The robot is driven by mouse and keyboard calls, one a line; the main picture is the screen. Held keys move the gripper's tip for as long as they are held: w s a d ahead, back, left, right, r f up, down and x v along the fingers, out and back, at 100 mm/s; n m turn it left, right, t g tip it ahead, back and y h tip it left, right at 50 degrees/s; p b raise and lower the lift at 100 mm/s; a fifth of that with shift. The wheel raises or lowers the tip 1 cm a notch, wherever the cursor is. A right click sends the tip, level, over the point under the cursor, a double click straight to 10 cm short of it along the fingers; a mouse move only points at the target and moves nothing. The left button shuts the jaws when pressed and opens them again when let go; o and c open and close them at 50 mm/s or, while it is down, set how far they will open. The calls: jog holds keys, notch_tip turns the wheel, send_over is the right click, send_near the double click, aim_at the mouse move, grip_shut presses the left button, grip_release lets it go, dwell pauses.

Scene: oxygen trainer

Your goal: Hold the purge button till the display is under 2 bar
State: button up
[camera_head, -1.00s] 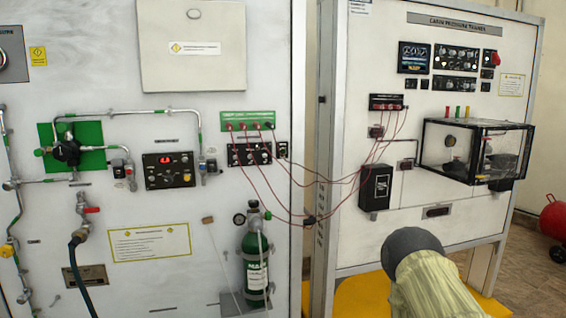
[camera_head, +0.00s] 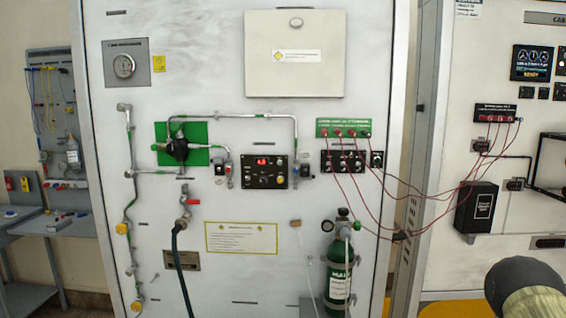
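A black control box (camera_head: 264,172) with a small red lit display (camera_head: 262,161) sits on the white oxygen trainer panel (camera_head: 300,275). The digits are too small to read with certainty. Knobs and buttons sit under and beside the display; I cannot tell which is the purge button. A dark, rounded part of my arm (camera_head: 510,280) shows at the lower right, well apart from the control box. My gripper's fingers are not in view.
A green oxygen cylinder (camera_head: 340,270) stands at the panel's lower right. Red cables (camera_head: 385,205) hang across to the cabin pressure trainer (camera_head: 450,255). A dark hose (camera_head: 178,265) hangs at left. A blue-grey bench (camera_head: 60,225) stands at far left.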

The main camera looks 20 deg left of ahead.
jog(key=shift+c, duration=0.2)
grip_shut()
dwell(1.3)
